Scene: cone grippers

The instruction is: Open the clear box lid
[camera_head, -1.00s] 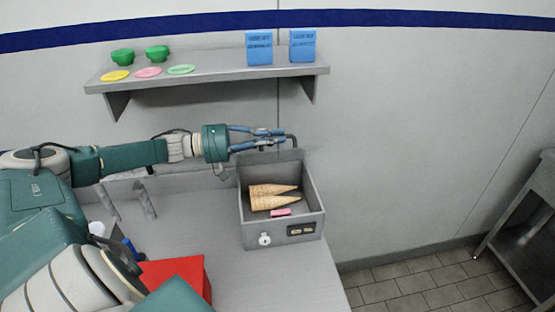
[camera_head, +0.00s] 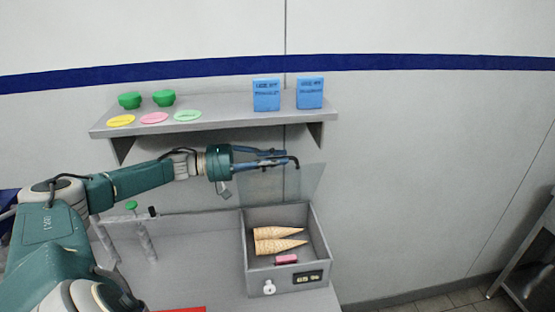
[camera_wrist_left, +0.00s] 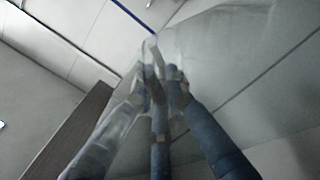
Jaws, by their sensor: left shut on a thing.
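The grey box (camera_head: 257,283) stands on the counter with its top open. Its clear lid (camera_head: 310,182) stands raised at the box's back edge, seen as a faint see-through panel. My left gripper (camera_head: 285,161) is at the upper part of the lid, shut on it. In the left wrist view the gripper's fingers (camera_wrist_left: 160,75) close together, with the see-through lid (camera_wrist_left: 225,50) around them. Inside the box lie two cones (camera_head: 275,240) and a pink item (camera_head: 286,259). My right gripper is not in view.
A wall shelf (camera_head: 215,121) above the lid holds two blue boxes (camera_head: 266,95), green bowls (camera_head: 130,100) and coloured discs (camera_head: 153,118). A grey cone holder stand (camera_head: 145,240) is left of the box. The counter between them is clear.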

